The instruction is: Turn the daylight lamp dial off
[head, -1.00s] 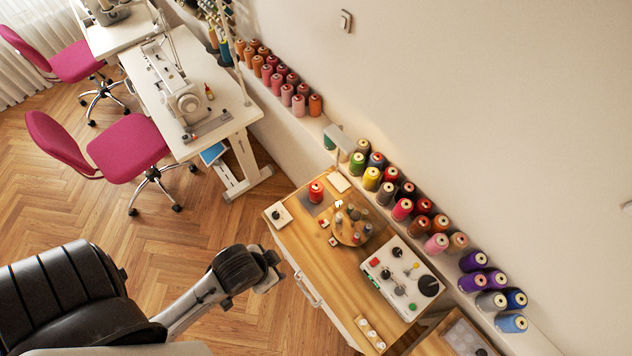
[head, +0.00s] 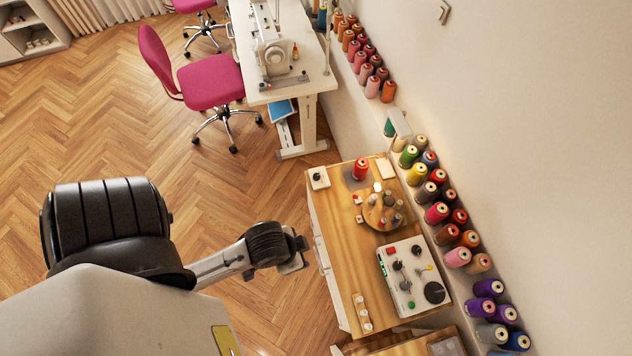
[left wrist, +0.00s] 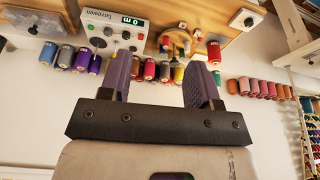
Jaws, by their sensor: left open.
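A small white box with a black dial (head: 318,177), which looks like the lamp dial, sits at the far left corner of the wooden bench (head: 345,225). It also shows at the upper right of the left wrist view (left wrist: 247,18). A pale lamp-like head (head: 398,122) stands behind the bench by the wall; I cannot tell whether it is lit. My left gripper (head: 300,252) is beside the bench's left edge, nearer than the dial box and apart from it. In the left wrist view its two fingers (left wrist: 160,85) are spread with nothing between them. My right gripper is not seen.
A control panel with knobs (head: 413,276), a round spool holder (head: 383,211) and a red spool (head: 361,168) stand on the bench. Thread cones (head: 437,212) line the wall ledge. A pink chair (head: 210,82) is farther back. The floor left of the bench is clear.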

